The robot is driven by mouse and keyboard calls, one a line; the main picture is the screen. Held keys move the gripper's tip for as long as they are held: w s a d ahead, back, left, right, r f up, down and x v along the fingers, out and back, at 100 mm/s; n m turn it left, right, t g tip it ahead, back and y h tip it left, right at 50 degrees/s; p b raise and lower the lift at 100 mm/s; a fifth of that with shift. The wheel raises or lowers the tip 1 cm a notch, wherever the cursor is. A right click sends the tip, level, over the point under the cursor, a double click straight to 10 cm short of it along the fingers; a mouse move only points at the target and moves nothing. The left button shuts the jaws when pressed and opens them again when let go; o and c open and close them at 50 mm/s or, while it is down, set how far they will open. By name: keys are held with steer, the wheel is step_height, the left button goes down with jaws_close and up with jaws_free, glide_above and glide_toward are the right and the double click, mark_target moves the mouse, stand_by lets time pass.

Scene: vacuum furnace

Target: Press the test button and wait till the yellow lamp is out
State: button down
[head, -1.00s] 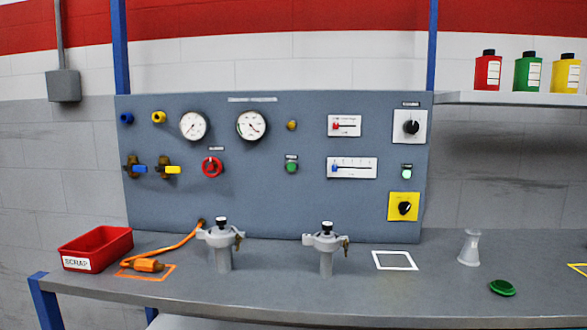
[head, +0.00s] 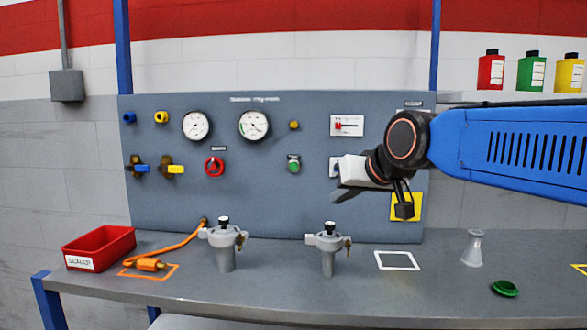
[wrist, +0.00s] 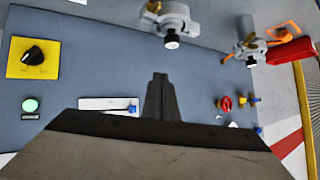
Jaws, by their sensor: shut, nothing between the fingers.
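The green test button (head: 293,164) sits on the grey panel with a small label above it. The small yellow lamp (head: 294,125) is above the button; it looks dull amber, and I cannot tell for sure whether it is lit. My gripper (head: 337,197) is shut and empty, in front of the panel, to the right of and a little below the button and apart from it. In the wrist view my shut fingers (wrist: 160,90) point over the panel; button and lamp cannot be made out there.
Two grey filter housings (head: 226,245) (head: 328,250) stand on the bench below. A red valve wheel (head: 214,167) and gauges (head: 254,125) are left of the button. In the wrist view a black knob on a yellow plate (wrist: 20,68) and a lit green lamp (wrist: 30,104) show.

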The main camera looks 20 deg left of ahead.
steer(key=a+r+n+y, duration=0.1)
steer(key=a+r, duration=0.3)
steer(key=a, duration=0.7)
steer(key=shift+s+a+y, duration=0.2)
steer(key=shift+s+y, duration=0.2)
steer(key=shift+s, duration=0.05)
steer(key=shift+w, duration=0.1)
glide_toward(294, 167)
steer(key=w+a+f, duration=0.1)
steer(key=a+f, duration=0.2)
steer(key=a, duration=0.2)
steer(key=shift+f, duration=0.35)
steer(key=shift+w, duration=0.25)
stand_by(0.8)
steer(key=shift+w, duration=0.3)
steer(key=shift+w+a, duration=0.15)
steer(key=shift+w, duration=0.2)
stand_by(0.7)
stand_by(0.4)
steer(key=shift+s, duration=0.75)
